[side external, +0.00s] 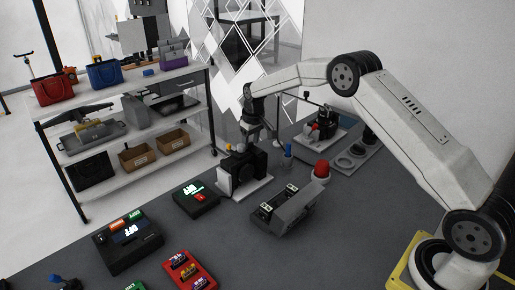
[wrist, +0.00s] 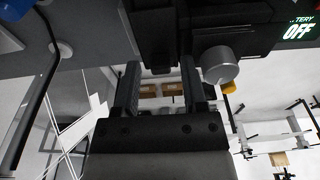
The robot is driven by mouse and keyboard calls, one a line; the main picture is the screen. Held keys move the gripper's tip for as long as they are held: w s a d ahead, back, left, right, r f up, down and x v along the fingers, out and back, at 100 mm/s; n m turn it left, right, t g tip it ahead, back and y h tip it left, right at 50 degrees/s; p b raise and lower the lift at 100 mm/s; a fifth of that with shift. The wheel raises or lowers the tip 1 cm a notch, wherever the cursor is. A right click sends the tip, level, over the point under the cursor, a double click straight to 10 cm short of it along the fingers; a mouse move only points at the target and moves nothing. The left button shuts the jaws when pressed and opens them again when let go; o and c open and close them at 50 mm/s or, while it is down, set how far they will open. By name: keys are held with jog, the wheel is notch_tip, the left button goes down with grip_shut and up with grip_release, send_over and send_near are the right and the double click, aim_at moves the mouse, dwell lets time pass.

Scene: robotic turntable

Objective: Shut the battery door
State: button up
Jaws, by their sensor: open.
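A black box-shaped device (side external: 246,166) stands on a white base plate (side external: 262,184) in the middle of the table. My gripper (side external: 250,141) points down close to the top of this device. In the wrist view the black device (wrist: 210,18) fills the top centre, with a silver round knob (wrist: 219,65) on it. My two fingers (wrist: 160,70) stand apart there, with a small dark part of the device showing between them. A battery display (wrist: 298,28) reads "OFF" at the top right. I cannot clearly make out the battery door or whether my fingers touch it.
A black box with a lit screen (side external: 196,196) lies left of the device. A grey open-topped housing (side external: 292,209), a red dome button (side external: 321,170) and a blue-topped part (side external: 288,151) stand to the right. A shelf rack (side external: 140,171) is behind.

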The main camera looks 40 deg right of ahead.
jog(key=shift+s+a+r+t, duration=0.15)
jog(key=shift+r+t, duration=0.1)
jog(key=shift+t, duration=0.25)
